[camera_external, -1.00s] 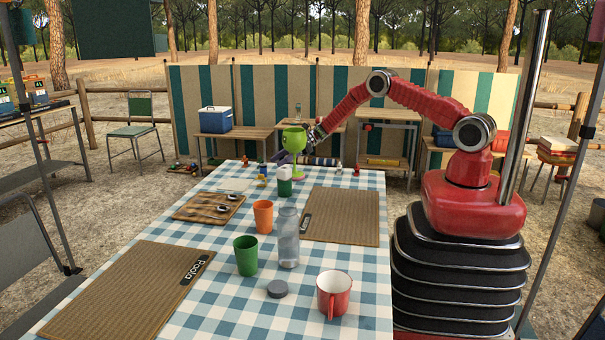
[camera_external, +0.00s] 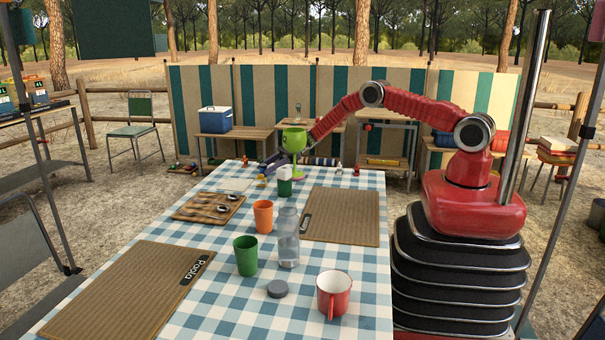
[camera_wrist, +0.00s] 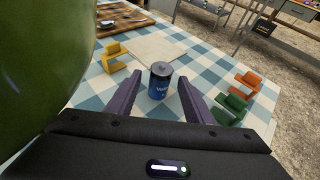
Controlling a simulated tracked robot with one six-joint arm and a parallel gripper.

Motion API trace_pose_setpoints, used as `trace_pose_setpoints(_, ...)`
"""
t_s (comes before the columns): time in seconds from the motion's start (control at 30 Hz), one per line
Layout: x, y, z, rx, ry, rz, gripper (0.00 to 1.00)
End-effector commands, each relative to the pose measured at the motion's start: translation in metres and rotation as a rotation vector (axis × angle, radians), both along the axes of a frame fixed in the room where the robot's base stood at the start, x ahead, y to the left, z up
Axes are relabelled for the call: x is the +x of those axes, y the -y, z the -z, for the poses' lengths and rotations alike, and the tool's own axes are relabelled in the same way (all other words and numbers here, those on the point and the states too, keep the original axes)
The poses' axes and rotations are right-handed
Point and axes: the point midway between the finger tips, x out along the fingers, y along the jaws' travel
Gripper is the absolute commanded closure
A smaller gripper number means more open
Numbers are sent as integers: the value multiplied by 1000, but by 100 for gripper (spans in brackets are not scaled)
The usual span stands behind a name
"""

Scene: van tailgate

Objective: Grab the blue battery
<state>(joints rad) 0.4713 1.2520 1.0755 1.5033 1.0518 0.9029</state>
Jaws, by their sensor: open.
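In the external view my gripper (camera_external: 275,163) is low over the far end of the table, partly behind a green goblet. I cannot make out the battery there.
The green goblet (camera_external: 295,141) is close beside my gripper and fills the left of the wrist view (camera_wrist: 40,60). Small toy chairs stand nearby: yellow (camera_wrist: 118,57), orange (camera_wrist: 246,84) and green (camera_wrist: 233,107).

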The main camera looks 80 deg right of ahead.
Motion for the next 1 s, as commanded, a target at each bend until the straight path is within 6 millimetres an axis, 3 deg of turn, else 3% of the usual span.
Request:
trace_pose_setpoints(0.6, 3, -3, 2, 1, -1, 0, 53)
trace_pose_setpoints(1.0, 3, -3, 2, 0, 0, 1, 82)
